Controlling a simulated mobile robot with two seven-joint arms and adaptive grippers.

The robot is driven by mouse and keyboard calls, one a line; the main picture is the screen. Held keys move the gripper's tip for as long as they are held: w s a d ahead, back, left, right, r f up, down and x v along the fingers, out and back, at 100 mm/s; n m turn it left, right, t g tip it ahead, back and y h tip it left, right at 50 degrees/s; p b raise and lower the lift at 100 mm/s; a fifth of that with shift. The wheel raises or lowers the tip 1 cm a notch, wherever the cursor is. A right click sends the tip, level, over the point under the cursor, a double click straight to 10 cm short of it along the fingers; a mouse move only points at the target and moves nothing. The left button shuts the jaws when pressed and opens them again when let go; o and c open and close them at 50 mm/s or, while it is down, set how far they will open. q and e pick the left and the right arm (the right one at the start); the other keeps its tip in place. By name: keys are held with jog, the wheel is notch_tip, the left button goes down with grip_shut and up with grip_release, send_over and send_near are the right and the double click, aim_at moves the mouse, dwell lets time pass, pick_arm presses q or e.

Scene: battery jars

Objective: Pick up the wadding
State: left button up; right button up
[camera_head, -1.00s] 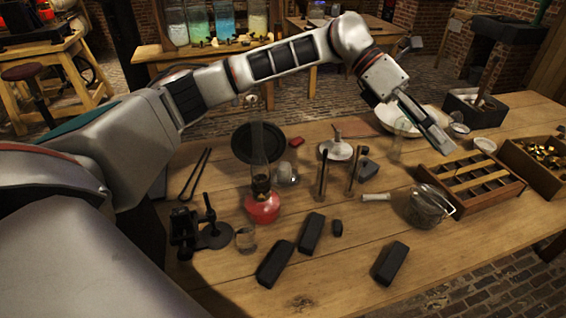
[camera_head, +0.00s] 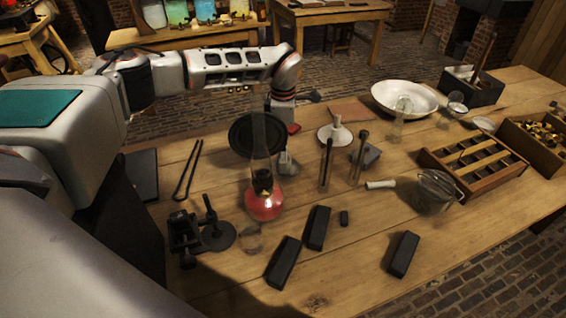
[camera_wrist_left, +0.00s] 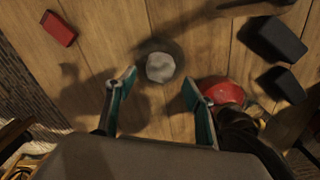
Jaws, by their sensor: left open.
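The wadding (camera_wrist_left: 160,67) is a pale, whitish lump in the left wrist view, just beyond my fingertips. A faint round outline surrounds it, seemingly a small clear glass jar. In the head view the wadding (camera_head: 286,164) shows small, right of the red-based lamp. My left gripper (camera_wrist_left: 160,82) is open and empty, pointing down over the table with its two teal-edged fingers spread on either side of the line to the lump. In the head view its fingers are hard to make out. My right gripper is not in view.
The glass-chimneyed lamp (camera_head: 265,203) stands close by; its red base (camera_wrist_left: 222,93) is beside my right-hand finger in the wrist view. A small red box (camera_wrist_left: 59,28) lies opposite. A dark round plate (camera_head: 252,134), funnel (camera_head: 336,134) and upright tubes (camera_head: 326,165) stand around.

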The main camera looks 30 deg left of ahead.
pick_arm(q)
jog(key=shift+d+f, duration=0.1)
jog(key=shift+f, duration=2.3)
jog(key=c, duration=1)
jog(key=shift+w+r, duration=0.1)
notch_tip(320, 180, up, 20)
jog(key=shift+f, duration=0.1)
jog(key=shift+o, duration=0.6)
